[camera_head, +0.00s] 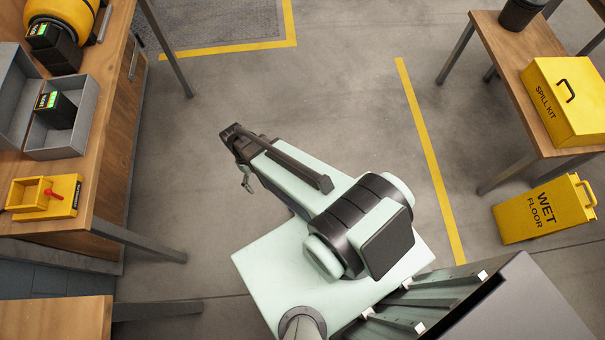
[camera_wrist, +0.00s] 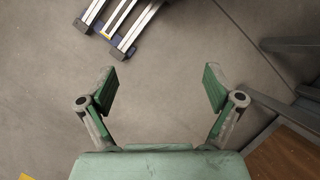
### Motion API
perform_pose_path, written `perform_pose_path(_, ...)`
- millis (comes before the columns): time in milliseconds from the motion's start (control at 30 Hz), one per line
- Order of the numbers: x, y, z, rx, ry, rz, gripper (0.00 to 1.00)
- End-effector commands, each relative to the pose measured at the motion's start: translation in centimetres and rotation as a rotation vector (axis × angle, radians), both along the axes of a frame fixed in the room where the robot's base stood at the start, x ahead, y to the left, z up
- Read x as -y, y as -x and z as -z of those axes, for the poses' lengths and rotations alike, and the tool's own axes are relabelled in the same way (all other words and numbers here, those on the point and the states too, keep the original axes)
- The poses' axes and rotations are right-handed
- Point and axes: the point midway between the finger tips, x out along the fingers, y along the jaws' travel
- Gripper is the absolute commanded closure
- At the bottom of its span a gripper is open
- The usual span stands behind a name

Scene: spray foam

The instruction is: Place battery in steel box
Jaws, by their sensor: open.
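A dark battery (camera_head: 57,109) with a lit green and red top stands inside the open grey steel box (camera_head: 91,103) on the wooden table at the left. A second, similar battery (camera_head: 52,47) sits higher up, against a yellow rounded machine; whether it is attached cannot be told. My gripper (camera_head: 240,160) is out over the floor, to the right of the table and apart from both batteries and the box. In the wrist view my gripper (camera_wrist: 160,90) is open and empty, with bare floor between its fingers. No battery or box shows in that view.
Another grey tray or box part (camera_head: 12,92) adjoins the steel box. A yellow fixture with a red switch (camera_head: 55,194) lies nearer on the left table (camera_head: 115,75). A right-hand table holds a yellow spill kit (camera_head: 570,100). A wet floor sign (camera_head: 543,210) stands below. The middle floor is clear.

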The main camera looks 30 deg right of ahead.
Motion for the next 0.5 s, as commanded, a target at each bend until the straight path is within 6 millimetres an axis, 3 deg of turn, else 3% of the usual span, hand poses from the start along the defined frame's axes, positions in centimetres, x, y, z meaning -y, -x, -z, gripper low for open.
perform_pose_path(33, 1.3, 3.9, 0.3, -0.026, 0.012, 0.038, 0.09)
perform_pose_path(200, 4.0, 12.8, 1.4, -0.085, 0.044, 0.149, 0.09)
perform_pose_path(333, 5.0, 17.6, 1.6, -0.118, 0.063, 0.213, 0.09)
perform_pose_path(500, 5.5, 20.7, 1.5, -0.141, 0.075, 0.255, 0.09)
